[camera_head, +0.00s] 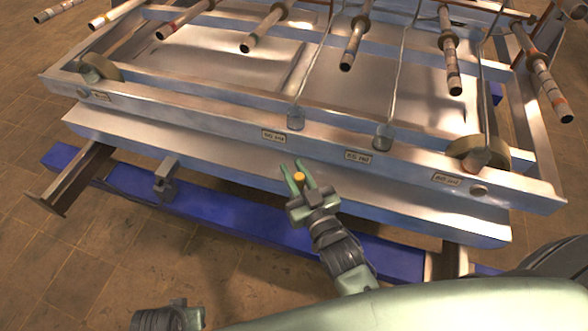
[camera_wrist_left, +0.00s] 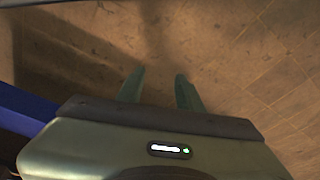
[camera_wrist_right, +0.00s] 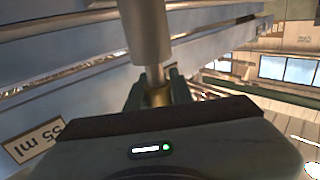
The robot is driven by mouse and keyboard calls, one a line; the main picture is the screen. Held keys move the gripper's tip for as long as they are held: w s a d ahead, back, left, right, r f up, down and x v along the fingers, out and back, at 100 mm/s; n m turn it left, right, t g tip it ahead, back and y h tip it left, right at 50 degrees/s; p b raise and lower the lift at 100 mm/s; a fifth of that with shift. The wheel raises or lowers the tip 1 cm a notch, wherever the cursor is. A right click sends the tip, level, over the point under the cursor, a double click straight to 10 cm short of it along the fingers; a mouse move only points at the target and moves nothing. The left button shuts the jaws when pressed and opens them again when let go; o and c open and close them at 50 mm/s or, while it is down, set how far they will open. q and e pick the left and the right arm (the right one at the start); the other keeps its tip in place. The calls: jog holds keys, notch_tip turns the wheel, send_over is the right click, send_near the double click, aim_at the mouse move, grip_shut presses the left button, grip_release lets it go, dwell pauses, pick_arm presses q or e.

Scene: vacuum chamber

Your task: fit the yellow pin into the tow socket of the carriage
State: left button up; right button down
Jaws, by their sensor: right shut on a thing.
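My right gripper (camera_head: 298,174) is shut on the yellow pin (camera_head: 299,177), in front of the metal frame's near edge. Only the pin's round yellow end shows between the fingers there. In the right wrist view, a dull yellow part of the pin (camera_wrist_right: 158,96) sits between the fingers, with a grey cylinder (camera_wrist_right: 146,30) beyond it. A dark bracket (camera_head: 166,180) stands on the blue beam, left of the right gripper; I cannot tell if it is the tow socket. My left gripper (camera_wrist_left: 158,84) is open and empty over the floor.
The blue beam (camera_head: 232,213) runs below the metal frame (camera_head: 160,138). Several banded rods (camera_head: 355,42) and thin cables with small weights (camera_head: 296,118) are above the frame. Labels (camera_head: 273,136) mark its front. Brown tiled floor (camera_head: 95,265) is clear at lower left.

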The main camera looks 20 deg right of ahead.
aim_at(301, 189)
jog(key=shift+f+b, duration=0.5)
jog(key=shift+f, duration=0.55)
jog(key=c, duration=1.2)
grip_release()
pick_arm(q)
jog(key=v, duration=0.3)
jog(key=shift+w+a+r, duration=0.1)
jog(key=shift+w+r, duration=0.2)
jog(key=shift+r, duration=0.15)
pick_arm(e)
jog(key=shift+o, duration=0.2)
jog(key=shift+s, duration=0.1)
jog(key=s, duration=0.5)
jog(key=s+d+p, duration=0.1)
jog(key=s, duration=0.1)
jog(key=shift+s, duration=0.25)
pick_arm(q)
notch_tip(301, 189, down, 4)
jog(key=shift+s+r, duration=0.15)
jog(key=shift+r, duration=0.05)
